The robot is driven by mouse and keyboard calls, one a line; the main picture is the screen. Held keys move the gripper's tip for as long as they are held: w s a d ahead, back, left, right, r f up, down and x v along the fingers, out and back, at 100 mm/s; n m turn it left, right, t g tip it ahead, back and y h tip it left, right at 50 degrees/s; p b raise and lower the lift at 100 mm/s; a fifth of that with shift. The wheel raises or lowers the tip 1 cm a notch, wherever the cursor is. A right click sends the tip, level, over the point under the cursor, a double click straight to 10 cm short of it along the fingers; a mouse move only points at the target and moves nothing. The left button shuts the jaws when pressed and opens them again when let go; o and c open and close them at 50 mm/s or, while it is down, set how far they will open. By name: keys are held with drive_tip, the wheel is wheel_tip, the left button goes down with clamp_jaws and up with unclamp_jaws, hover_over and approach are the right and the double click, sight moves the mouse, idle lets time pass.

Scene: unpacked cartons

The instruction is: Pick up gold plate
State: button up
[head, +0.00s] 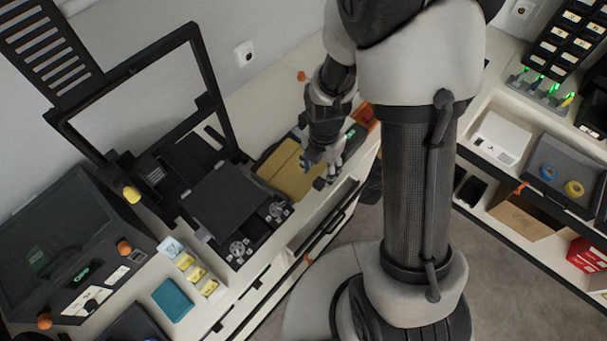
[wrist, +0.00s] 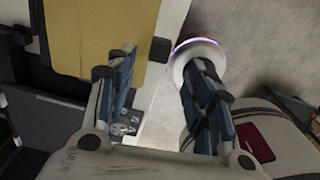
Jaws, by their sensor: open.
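The gold plate (head: 290,168) is a flat yellow-gold sheet lying on the white counter beside the black printer. My gripper (head: 322,178) is over its right edge in the head view and hides part of it. In the wrist view the gold plate (wrist: 92,35) fills the upper left, with its right edge near the left finger. My gripper (wrist: 160,75) is open there, with nothing between its fingers. The left finger overlaps the plate's lower corner in the picture, and the right finger is over the floor side. I cannot tell whether any finger touches the plate.
The black printer (head: 225,200) with its upright frame stands left of the plate. An orange-red bin (head: 366,117) is just beyond my gripper. A teal box (head: 173,299) lies on the front counter. The floor (head: 375,222) is open right of the counter edge.

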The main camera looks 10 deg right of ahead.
sight(320, 182)
wheel_tip(320, 182, down, 6)
drive_tip(key=shift+w+d+f+b, duration=0.15)
drive_tip(key=shift+f+b, duration=0.1)
drive_tip(key=shift+b, duration=0.35)
clamp_jaws()
idle(0.4)
drive_tip(key=shift+r, duration=0.1)
